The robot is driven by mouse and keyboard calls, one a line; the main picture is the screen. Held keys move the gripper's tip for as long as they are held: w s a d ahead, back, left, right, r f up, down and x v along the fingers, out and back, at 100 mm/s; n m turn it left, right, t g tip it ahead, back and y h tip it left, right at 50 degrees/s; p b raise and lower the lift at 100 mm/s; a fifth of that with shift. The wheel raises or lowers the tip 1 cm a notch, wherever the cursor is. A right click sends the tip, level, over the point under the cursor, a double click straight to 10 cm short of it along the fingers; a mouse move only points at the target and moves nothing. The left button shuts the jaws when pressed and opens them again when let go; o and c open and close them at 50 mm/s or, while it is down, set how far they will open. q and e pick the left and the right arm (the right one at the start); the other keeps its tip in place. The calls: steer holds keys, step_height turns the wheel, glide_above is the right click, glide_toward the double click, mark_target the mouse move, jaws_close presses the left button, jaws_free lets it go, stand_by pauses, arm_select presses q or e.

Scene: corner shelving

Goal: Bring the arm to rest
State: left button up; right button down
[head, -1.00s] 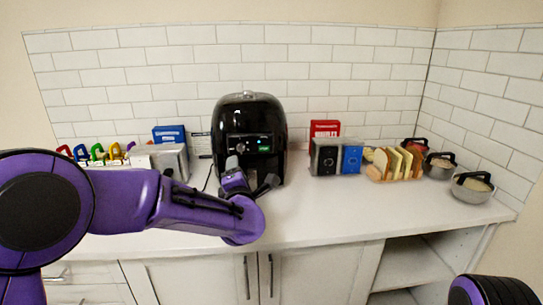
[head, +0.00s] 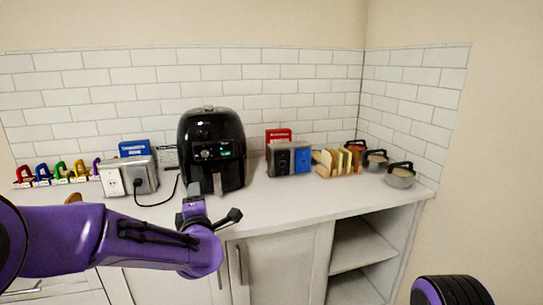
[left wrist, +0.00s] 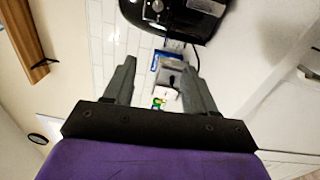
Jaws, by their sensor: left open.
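My left arm (head: 120,240) comes in from the left in the head view, purple, reaching in front of the counter. My left gripper (head: 215,204) is open and empty, in front of the black air fryer (head: 213,150). In the left wrist view its two grey fingers (left wrist: 158,85) stand apart with nothing between them close up. The air fryer also shows at the top of that view (left wrist: 178,12). A dark purple-banded part of mine shows at the lower right of the head view; my right gripper is not seen.
The white counter (head: 290,200) is clear at its front. Behind stand a power outlet box (head: 137,178) with a cable, a dark and blue box pair (head: 289,160), a toast rack (head: 338,162) and lidded bowls (head: 400,175). Open shelves (head: 360,245) are below right.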

arm_select(q)
steer(key=s+a+f+m+g+h, duration=0.15)
steer(key=s+f+m, duration=0.35)
steer(key=f, duration=0.5)
steer(key=s+a+f+m+g, duration=0.3)
steer(key=s+f, duration=0.4)
steer(key=f, duration=0.3)
steer(key=s+a+f+m+g+h, duration=0.15)
steer(key=s+f+m, duration=0.35)
steer(key=f, duration=0.6)
steer(key=s+a+f+g, duration=0.1)
steer(key=s+f, duration=0.3)
steer(key=s, duration=0.5)
steer(key=s+a+f+m+g, duration=0.1)
steer(key=s+f+g, duration=0.3)
steer(key=s, duration=0.6)
steer(key=s+a+f+m+g+y, duration=0.1)
steer(key=s+a+f+g, duration=0.2)
steer(key=s, duration=0.6)
step_height(320, 180, down, 2)
steer(key=shift+s+a+f, duration=0.15)
steer(key=shift+s+f, duration=0.05)
steer(key=shift+f, duration=0.05)
